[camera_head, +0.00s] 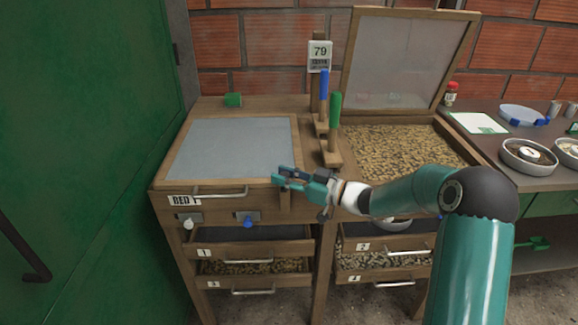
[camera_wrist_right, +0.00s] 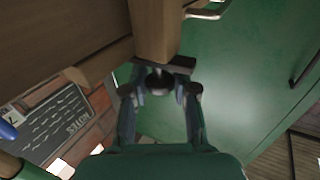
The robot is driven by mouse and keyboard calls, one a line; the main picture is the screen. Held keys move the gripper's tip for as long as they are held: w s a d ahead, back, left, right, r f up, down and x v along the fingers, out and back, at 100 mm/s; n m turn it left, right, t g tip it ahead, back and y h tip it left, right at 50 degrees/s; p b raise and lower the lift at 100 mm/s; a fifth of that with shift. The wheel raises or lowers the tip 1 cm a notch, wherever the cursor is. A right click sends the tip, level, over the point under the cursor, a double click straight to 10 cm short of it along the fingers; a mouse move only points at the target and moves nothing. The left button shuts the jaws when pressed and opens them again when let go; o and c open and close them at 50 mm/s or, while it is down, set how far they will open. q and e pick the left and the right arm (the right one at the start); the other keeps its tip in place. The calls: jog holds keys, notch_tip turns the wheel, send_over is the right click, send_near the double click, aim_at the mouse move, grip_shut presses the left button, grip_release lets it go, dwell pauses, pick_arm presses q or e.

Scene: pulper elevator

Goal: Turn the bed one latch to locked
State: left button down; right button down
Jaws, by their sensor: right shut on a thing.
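Bed one (camera_head: 170,187), labelled at its front left, has its grey-panelled lid (camera_head: 230,150) down. The fingers partly hide the latch's end. My left gripper is not in view.
The neighbouring bed holds beans (camera_head: 395,147) under a raised lid (camera_head: 405,55). Blue (camera_head: 323,95) and green (camera_head: 335,115) handles stand between the beds. Drawers (camera_head: 255,267) are below. A green door (camera_head: 90,150) stands left; a side table with bowls (camera_head: 527,155) stands right.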

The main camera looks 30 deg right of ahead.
jog(key=shift+n+g+y+p, duration=0.65)
jog(key=shift+n+g+y, duration=0.05)
jog(key=shift+y, duration=0.3)
jog(key=c, duration=0.9)
grip_release()
jog(key=shift+c, duration=0.2)
jog(key=v, duration=1.2)
jog(key=shift+a, duration=0.1)
